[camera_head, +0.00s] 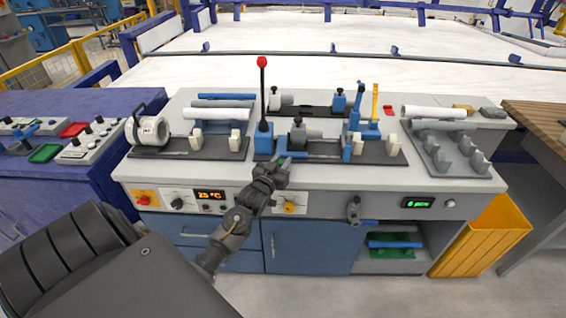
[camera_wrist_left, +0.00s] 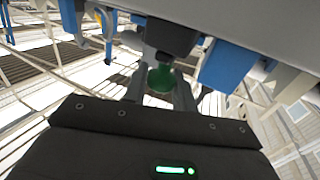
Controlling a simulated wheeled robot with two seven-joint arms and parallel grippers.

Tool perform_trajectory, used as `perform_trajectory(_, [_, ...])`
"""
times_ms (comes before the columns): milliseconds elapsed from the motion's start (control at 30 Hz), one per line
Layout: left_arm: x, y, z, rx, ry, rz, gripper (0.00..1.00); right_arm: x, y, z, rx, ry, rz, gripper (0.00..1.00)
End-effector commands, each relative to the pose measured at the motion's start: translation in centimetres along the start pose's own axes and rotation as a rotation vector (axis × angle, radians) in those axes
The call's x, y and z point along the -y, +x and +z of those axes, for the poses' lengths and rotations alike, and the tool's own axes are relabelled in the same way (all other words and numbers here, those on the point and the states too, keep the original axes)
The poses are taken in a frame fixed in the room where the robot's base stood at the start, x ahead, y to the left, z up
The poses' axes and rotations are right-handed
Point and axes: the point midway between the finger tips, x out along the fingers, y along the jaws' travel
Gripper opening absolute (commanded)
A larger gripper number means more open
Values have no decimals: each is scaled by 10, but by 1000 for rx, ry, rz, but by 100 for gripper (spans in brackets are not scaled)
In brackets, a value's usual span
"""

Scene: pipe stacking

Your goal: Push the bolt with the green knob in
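The green knob (camera_head: 283,161) of the bolt is at the front edge of the bench top, at the near side of the dark fixture plate. In the left wrist view the green knob (camera_wrist_left: 160,78) lies between the two fingers of my left gripper (camera_wrist_left: 160,88), in front of a dark block. In the head view my left gripper (camera_head: 272,172) is right at the knob, reaching it from the front. Whether the fingers grip the knob or only stand around it cannot be told. The bolt's shaft is hidden. My right gripper is not in view.
A red-knobbed lever (camera_head: 262,95) stands upright just behind the knob. Blue blocks, clamps and cream posts (camera_head: 357,144) sit on the fixture to the right. A grey pipe rack (camera_head: 450,150) stands farther right. Space in front of the bench is open.

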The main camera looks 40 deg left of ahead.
Motion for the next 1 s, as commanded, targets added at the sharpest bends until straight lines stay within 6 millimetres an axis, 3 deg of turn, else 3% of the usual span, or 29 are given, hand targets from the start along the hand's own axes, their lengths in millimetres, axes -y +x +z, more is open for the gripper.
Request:
perform_trajectory(100, [0, 0, 0, 0, 0, 1, 0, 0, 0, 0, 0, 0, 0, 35])
perform_trajectory(300, [0, 2, 0, 0, 0, 1, 0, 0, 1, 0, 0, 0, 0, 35])
perform_trajectory(533, [11, 27, 0, -1, 0, 1, 0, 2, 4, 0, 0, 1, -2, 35])
perform_trajectory(767, [11, 28, -1, -2, 0, 0, 0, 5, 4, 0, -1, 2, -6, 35])
perform_trajectory(800, [11, 28, -2, -3, 0, -1, 29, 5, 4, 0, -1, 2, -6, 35])
perform_trajectory(933, [11, 28, -1, -2, 0, 0, 46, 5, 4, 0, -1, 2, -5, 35])
perform_trajectory(1000, [11, 28, -1, -2, 0, 0, 46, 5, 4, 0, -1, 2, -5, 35])
